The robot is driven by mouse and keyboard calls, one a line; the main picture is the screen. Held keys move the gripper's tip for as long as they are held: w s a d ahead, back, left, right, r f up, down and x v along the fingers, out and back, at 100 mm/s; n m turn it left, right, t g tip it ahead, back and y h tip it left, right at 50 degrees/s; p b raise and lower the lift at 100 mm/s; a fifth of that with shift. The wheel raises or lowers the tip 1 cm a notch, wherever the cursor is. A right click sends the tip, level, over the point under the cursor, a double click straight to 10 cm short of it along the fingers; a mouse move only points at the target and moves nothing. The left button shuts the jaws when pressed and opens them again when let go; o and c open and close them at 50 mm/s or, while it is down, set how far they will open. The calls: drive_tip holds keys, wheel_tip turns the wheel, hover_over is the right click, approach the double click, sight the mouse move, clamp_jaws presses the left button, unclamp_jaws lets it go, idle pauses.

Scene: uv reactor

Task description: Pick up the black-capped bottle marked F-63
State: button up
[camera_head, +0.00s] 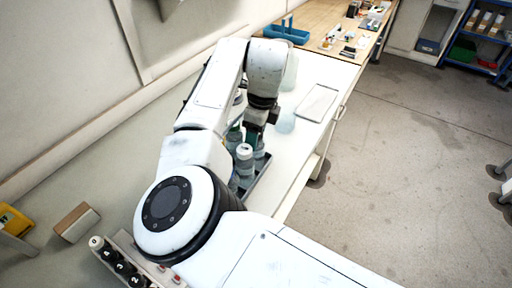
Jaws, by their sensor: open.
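My gripper (254,136) points down over a group of bottles on the white bench. Its fingers are small and dark in this view, open, and partly merge with the bottles behind. A bottle with a pale grey cap (244,152) stands upright just in front of the gripper. Other bottles of dark or bluish glass stand close around it in a dark-edged tray (262,178). My arm hides part of the group. No F-63 marking can be read, and I cannot tell which bottle is the black-capped one.
Pale translucent vessels (287,121) and a flat white-grey panel (317,102) lie beyond the gripper. A blue carrier (286,32) and small items stand on the far wooden bench. A brown box (76,222) and yellow bin (15,220) are at lower left. The floor at right is clear.

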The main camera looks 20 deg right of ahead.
drive_tip(key=shift+c, duration=0.3)
clamp_jaws()
drive_tip(key=shift+r, duration=0.15)
